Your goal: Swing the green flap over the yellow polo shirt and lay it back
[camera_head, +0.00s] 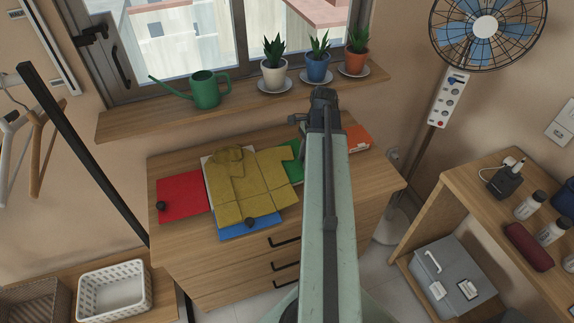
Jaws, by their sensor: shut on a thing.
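The yellow polo shirt (244,183) lies spread on a folding board on the dresser top, its collar toward the window. The green flap (293,171) lies flat at the board's right side. The shirt's right part overlaps its left edge, and my arm covers most of the rest. My gripper (300,121) is at the far end of my arm, over the right part of the dresser. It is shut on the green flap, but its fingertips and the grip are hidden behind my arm. The red flap (183,190) and the blue flap (262,225) lie flat, each with a dark knob.
An orange item (358,138) lies right of my arm on the dresser (168,236). A windowsill (150,123) behind holds a green watering can (205,90) and three potted plants. A fan (485,27) and a wooden shelf (470,180) stand at right. A white basket (115,290) sits lower left.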

